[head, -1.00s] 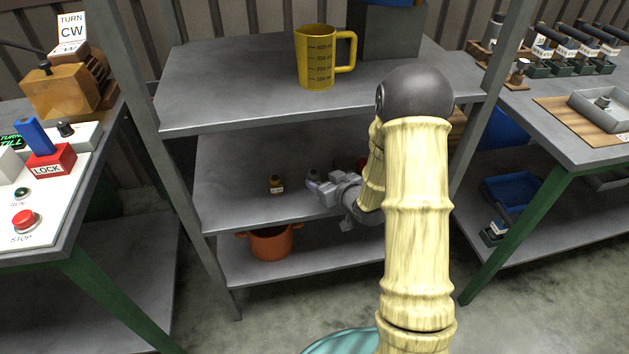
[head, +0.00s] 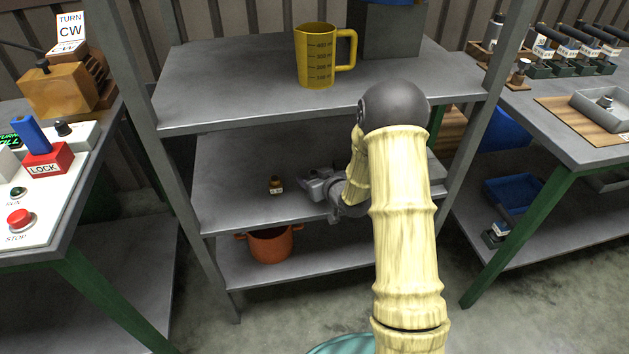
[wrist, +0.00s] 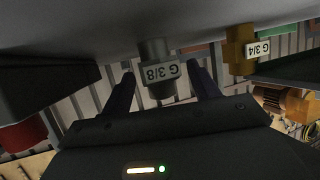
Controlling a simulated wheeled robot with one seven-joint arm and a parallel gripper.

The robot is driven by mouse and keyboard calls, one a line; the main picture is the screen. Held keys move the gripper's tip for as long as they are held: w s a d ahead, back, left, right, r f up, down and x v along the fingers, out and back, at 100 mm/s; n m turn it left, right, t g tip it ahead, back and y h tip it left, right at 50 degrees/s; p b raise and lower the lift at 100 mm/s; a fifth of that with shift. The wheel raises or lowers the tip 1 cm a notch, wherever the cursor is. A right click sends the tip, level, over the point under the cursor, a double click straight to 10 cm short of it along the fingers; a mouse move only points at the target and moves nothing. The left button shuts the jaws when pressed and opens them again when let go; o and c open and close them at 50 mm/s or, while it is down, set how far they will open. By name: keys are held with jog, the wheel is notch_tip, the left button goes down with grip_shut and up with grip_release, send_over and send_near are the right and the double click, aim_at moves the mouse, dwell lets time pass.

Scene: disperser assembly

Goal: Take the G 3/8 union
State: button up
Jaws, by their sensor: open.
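The G 3/8 union (wrist: 158,72) is a grey fitting with a white label. It shows upside down in the wrist view, standing on the grey shelf surface. My gripper (wrist: 164,78) is open, with one dark finger on each side of the union and visible gaps between. In the head view my gripper (head: 308,184) is over the middle shelf (head: 235,160), and I cannot make out the union there. A brass G 3/4 fitting (wrist: 238,48) stands beside the union; a small brass fitting (head: 276,185) shows left of my gripper in the head view.
A dark block (wrist: 45,75) and a red part (wrist: 22,133) are on the other side in the wrist view. The upper shelf (head: 220,90) with a yellow jug (head: 316,58) is above my gripper. An orange pot (head: 270,245) stands on the shelf below.

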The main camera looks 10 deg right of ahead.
aim_at(314, 173)
dwell(0.4)
jog(key=c, duration=1.1)
jog(key=shift+r, duration=0.1)
jog(key=shift+c, duration=0.2)
notch_tip(314, 173, up, 10)
jog(key=p, duration=0.2)
jog(key=shift+p, duration=0.4)
